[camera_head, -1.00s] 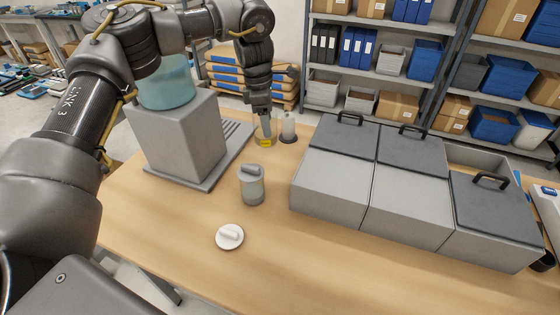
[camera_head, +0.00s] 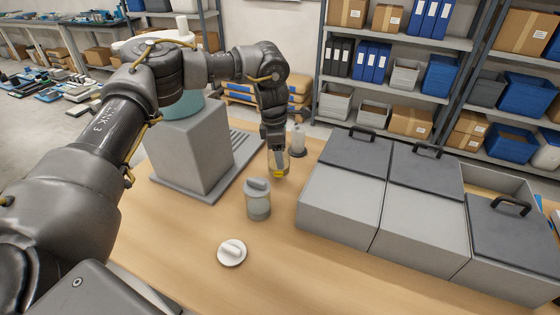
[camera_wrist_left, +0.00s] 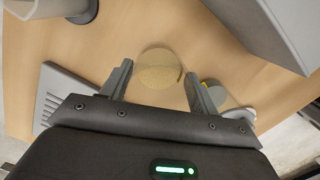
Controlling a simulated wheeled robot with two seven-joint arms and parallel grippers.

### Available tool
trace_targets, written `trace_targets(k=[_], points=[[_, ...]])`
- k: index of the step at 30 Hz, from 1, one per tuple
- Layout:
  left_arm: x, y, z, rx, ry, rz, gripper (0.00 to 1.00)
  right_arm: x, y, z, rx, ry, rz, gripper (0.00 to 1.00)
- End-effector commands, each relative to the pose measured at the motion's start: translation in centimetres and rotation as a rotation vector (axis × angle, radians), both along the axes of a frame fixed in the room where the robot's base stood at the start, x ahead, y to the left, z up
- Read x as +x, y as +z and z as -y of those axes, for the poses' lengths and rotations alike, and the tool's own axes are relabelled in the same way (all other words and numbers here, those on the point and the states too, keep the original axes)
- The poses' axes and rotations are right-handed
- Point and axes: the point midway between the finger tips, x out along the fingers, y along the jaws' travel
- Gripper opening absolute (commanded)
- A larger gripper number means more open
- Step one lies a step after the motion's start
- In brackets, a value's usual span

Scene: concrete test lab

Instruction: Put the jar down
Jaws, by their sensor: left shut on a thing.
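My left gripper (camera_head: 276,150) points down and is shut on a clear glass jar (camera_head: 279,166) with a yellow band. The jar is upright over the table, just behind a lidded jar (camera_head: 257,204). I cannot tell whether its base touches the wood. In the left wrist view the held jar (camera_wrist_left: 159,70) shows as a round tan disc between the two fingers of the left gripper (camera_wrist_left: 160,84). My right gripper is out of view.
A grey box-shaped unit (camera_head: 188,155) on a ribbed base stands left of the jar. A small grey-topped container (camera_head: 298,140) is just behind right. Grey lidded bins (camera_head: 340,205) line the right. Bare wood (camera_head: 300,285) is free in front.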

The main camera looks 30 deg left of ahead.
Motion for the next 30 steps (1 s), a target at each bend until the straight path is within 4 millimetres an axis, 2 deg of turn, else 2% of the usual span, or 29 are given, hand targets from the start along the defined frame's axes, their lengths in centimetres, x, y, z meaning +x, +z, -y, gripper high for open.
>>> trace_targets(k=[8,19,20,21,25,30], points=[[-0.1,-3.3,0.0,0.001,0.000,-0.003,0.26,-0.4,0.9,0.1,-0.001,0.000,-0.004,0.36],[0.0,-3.9,0.0,0.000,0.000,-0.001,0.26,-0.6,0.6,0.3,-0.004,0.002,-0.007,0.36],[0.0,-3.9,0.0,0.000,0.000,-0.001,0.62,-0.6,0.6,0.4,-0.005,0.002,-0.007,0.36],[0.0,-3.9,0.0,0.000,0.000,-0.001,0.67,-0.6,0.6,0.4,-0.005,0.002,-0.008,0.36],[0.0,-3.9,0.0,0.000,0.000,-0.001,0.82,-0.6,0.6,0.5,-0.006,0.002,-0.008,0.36],[0.0,-3.9,0.0,0.000,0.000,-0.001,0.82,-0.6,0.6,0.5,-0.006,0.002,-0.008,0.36]])
